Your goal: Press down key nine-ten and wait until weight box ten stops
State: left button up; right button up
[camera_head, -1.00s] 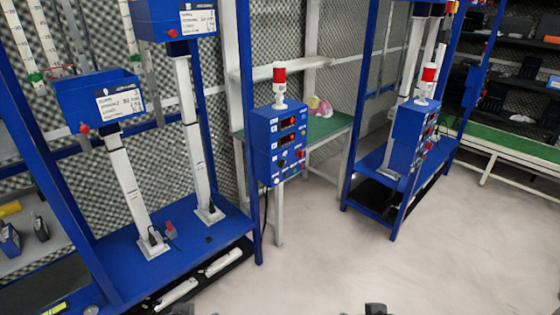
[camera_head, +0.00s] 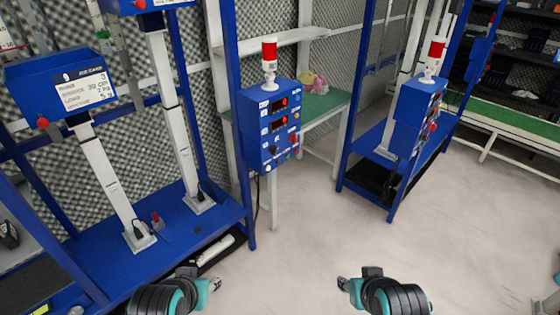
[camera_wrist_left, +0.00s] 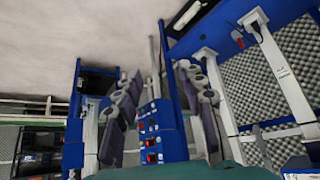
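The blue control box (camera_head: 252,130) with red displays, buttons and a red-white lamp stands on a post at mid-view; its key labels are too small to read. It also shows in the left wrist view (camera_wrist_left: 172,147). A blue weight box (camera_head: 32,72) labelled 9 sits on a white column at the left. Another blue weight box (camera_head: 122,6) is cut off at the top edge; its number is not visible. My left gripper (camera_head: 214,284) is low, apart from the control box; its fingers (camera_wrist_left: 160,95) are spread and empty. My right gripper (camera_head: 343,284) is empty at lower centre-right; its opening is unclear.
A blue rack base (camera_head: 175,235) holds the columns at the left. A second control box (camera_head: 405,118) stands on a rack at the right. A green-topped table (camera_head: 320,106) is behind. The pale floor (camera_head: 320,220) in front is clear.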

pick_arm(q)
jog(key=shift+w, duration=0.25)
jog(key=shift+s, duration=0.15)
jog(key=shift+c, duration=0.5)
grip_shut()
dwell(0.6)
